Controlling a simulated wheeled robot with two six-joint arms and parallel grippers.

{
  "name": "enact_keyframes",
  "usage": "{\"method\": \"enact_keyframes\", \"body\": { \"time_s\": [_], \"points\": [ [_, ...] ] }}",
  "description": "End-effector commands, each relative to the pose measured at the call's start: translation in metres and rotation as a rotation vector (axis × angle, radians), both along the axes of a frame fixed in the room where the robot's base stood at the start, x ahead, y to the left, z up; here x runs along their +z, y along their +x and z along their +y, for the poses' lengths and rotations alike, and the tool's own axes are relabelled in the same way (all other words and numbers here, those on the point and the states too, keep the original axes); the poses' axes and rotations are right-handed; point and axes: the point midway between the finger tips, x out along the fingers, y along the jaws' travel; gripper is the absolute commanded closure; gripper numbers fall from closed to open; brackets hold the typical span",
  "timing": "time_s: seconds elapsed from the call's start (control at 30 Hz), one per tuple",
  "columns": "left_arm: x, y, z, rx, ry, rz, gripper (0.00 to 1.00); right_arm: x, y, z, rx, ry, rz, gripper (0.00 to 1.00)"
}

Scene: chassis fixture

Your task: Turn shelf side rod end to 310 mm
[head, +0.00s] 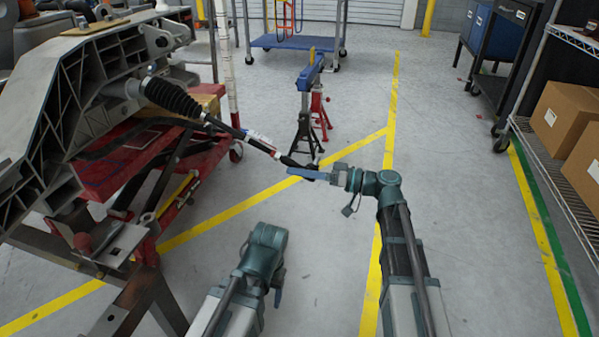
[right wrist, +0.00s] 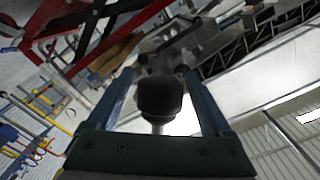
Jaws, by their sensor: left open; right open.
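The steering rod comes out of the grey chassis on the left through a black ribbed boot (head: 172,97) and slopes down to the right. The rod (head: 257,146) carries a white label and ends in a dark rod end beside my right gripper (head: 300,173). In the right wrist view, the two blue fingers of my right gripper (right wrist: 158,76) are apart, with the black rod end (right wrist: 160,97) between them. I cannot tell whether either finger touches it. My left gripper (head: 264,248) is low in the head view, away from the rod; its fingers are mostly hidden.
The grey chassis (head: 60,100) rests over a red cart (head: 125,165) on the left. A wire shelf (head: 550,160) with cardboard boxes (head: 567,117) is on the right. Open floor with yellow lines lies between.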

Motion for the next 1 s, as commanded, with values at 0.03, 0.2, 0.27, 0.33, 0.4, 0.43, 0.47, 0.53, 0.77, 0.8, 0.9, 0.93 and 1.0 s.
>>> {"method": "enact_keyframes", "body": {
  "time_s": [0.03, 0.2, 0.27, 0.33, 0.4, 0.43, 0.47, 0.53, 0.77, 0.8, 0.9, 0.93, 1.0],
  "points": [
    [0.0000, 0.0000, 0.0000, 0.000, 0.000, 0.000, 0.39, 0.0001, 0.0009, 0.0031, 0.001, 0.001, 0.000, 0.16],
    [0.0000, 0.0000, 0.0000, 0.000, 0.000, 0.000, 0.39, 0.0000, 0.0017, 0.0058, 0.000, 0.000, 0.000, 0.16],
    [0.0000, 0.0000, 0.0000, 0.000, 0.000, 0.000, 0.39, 0.0000, 0.0017, 0.0058, 0.000, 0.000, 0.000, 0.16],
    [0.0000, 0.0000, 0.0000, 0.000, 0.000, 0.000, 0.39, 0.0000, 0.0017, 0.0058, 0.000, 0.000, 0.000, 0.16],
    [0.0000, 0.0000, 0.0000, 0.000, 0.000, 0.000, 0.39, 0.0001, 0.0018, 0.0057, 0.000, 0.000, 0.000, 0.18],
    [0.0000, 0.0000, 0.0000, 0.000, 0.000, 0.000, 0.39, 0.0001, 0.0017, 0.0056, 0.000, 0.000, 0.000, 0.23],
    [0.0000, 0.0000, 0.0000, 0.000, 0.000, 0.000, 0.39, 0.0000, 0.0017, 0.0057, 0.000, 0.000, 0.000, 0.28],
    [0.0000, 0.0000, 0.0000, 0.000, 0.000, 0.000, 0.39, 0.0000, 0.0017, 0.0056, 0.000, 0.000, 0.000, 0.41],
    [0.0000, 0.0000, 0.0000, 0.000, 0.000, 0.000, 0.39, 0.0000, 0.0018, 0.0054, 0.000, 0.000, 0.000, 0.82],
    [0.0000, 0.0000, 0.0000, 0.000, 0.000, 0.000, 0.39, 0.0000, 0.0018, 0.0054, 0.000, 0.000, 0.000, 0.90],
    [0.0000, 0.0000, 0.0000, 0.000, 0.000, 0.000, 0.39, 0.0000, 0.0018, 0.0054, 0.000, 0.000, 0.000, 1.00],
    [0.0000, 0.0000, 0.0000, 0.000, 0.000, 0.000, 0.39, -0.0001, 0.0018, 0.0054, 0.000, 0.000, 0.001, 1.00],
    [-0.0001, 0.0000, 0.0000, 0.000, 0.000, 0.000, 0.39, -0.0001, 0.0019, 0.0053, 0.003, 0.002, 0.006, 1.00]
  ]
}}
